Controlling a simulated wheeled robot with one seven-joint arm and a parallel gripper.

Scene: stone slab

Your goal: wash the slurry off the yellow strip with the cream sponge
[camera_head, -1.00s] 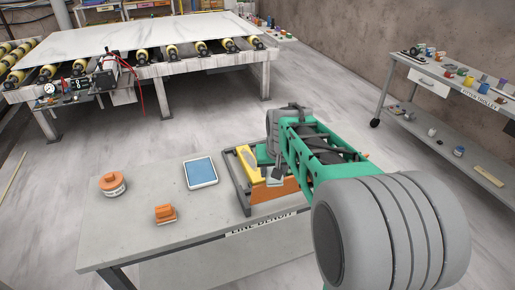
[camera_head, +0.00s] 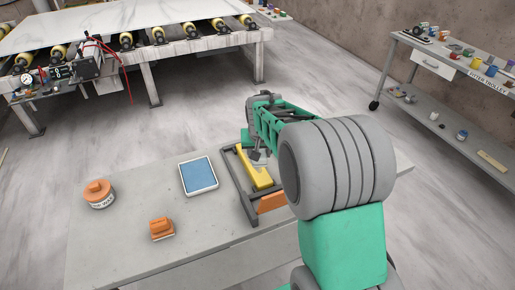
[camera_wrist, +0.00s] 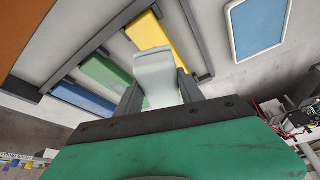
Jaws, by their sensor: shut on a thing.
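The yellow strip (camera_head: 255,172) lies on a dark grey rack (camera_head: 237,188) on the bench, partly behind my arm. It also shows in the wrist view (camera_wrist: 160,38), beside a green strip (camera_wrist: 108,78) and a blue strip (camera_wrist: 82,101). My gripper (camera_wrist: 158,88) is shut on a pale, off-white block with a waisted shape, which I take for the cream sponge (camera_wrist: 154,66). The sponge overlaps the near end of the yellow strip in the wrist view. I cannot tell whether they touch. Slurry on the strip is not clear to make out.
A blue-faced tablet-like panel (camera_head: 198,174), an orange-lidded tub (camera_head: 99,194) and an orange block (camera_head: 162,228) stand on the bench left of the rack. An orange piece (camera_head: 272,202) is at the rack's near end. A roller table with a slab (camera_head: 110,22) stands behind.

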